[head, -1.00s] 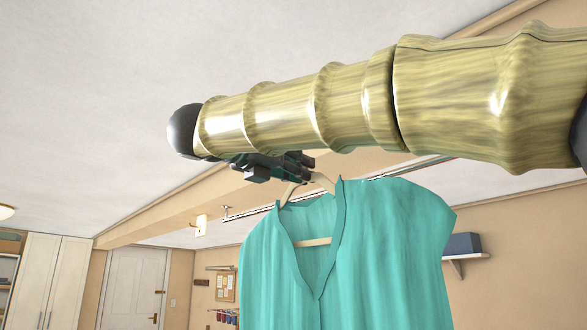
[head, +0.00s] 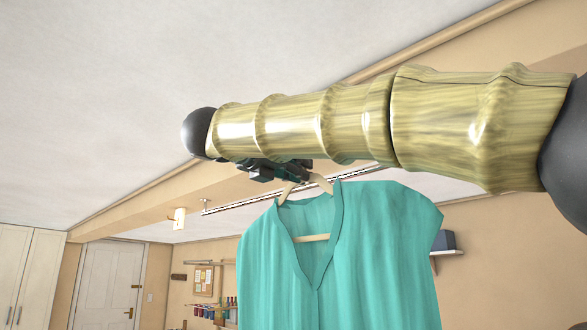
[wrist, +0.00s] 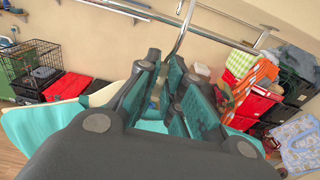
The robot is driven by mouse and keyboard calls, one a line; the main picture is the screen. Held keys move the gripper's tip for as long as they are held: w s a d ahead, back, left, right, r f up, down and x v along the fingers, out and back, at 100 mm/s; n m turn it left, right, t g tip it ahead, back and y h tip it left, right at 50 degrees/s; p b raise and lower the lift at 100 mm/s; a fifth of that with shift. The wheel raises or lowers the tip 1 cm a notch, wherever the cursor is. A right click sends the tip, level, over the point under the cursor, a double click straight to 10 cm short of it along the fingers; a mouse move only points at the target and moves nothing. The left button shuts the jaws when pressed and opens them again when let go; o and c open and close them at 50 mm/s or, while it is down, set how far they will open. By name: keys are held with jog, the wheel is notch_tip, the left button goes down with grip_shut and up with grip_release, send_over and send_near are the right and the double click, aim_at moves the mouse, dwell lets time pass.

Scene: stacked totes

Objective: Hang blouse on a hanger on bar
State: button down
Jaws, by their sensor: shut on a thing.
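A teal sleeveless blouse (head: 375,250) hangs on a pale wooden hanger (head: 312,238). My gripper (head: 290,172) is shut on the hanger near its top, with the blouse hanging below. In the wrist view, my gripper (wrist: 172,85) has its dark, teal-padded fingers around the hanger's neck, and the metal hook of the hanger (wrist: 182,32) rises beyond them. The bar (wrist: 135,11) runs behind or beside the hook there; I cannot tell whether they touch. In the head view the bar (head: 255,199) runs under the ceiling, partly hidden by the blouse and arm.
In the wrist view, a black wire crate (wrist: 35,65), red boxes (wrist: 68,87) and stacked dark crates (wrist: 296,90) stand below along the wall. In the head view, a wall shelf (head: 450,253) is at right and a white door (head: 105,285) at left.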

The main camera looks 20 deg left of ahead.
jog(key=f+x, duration=0.2)
jog(key=x, duration=1.8)
jog(key=shift+f, duration=0.2)
dwell(1.7)
jog(key=c, duration=1.5)
grip_release()
jog(key=shift+o, duration=0.2)
jog(key=v, duration=1.2)
